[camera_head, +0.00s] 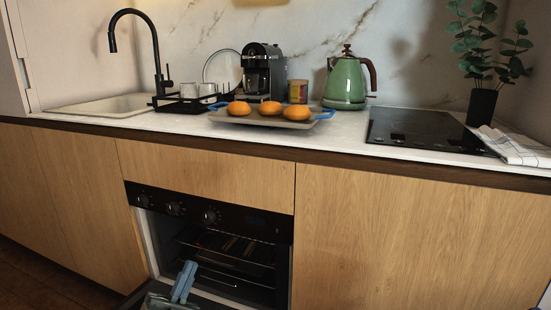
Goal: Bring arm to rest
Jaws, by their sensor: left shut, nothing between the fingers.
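My left gripper (186,276) shows at the bottom, left of centre. Its blue-grey fingers are together, with nothing visible between them. It is in front of the open oven (255,226), over the lowered oven door (205,300). Part of my left arm is cut off by the bottom edge of the picture. My right gripper is not in view.
A grey tray (290,123) with blue ends holds three orange-brown buns on the worktop (165,122). Behind stand a coffee machine (262,72) and green kettle (346,82). The sink (105,104) is left, the hob (420,128) right. The lowered door juts forward.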

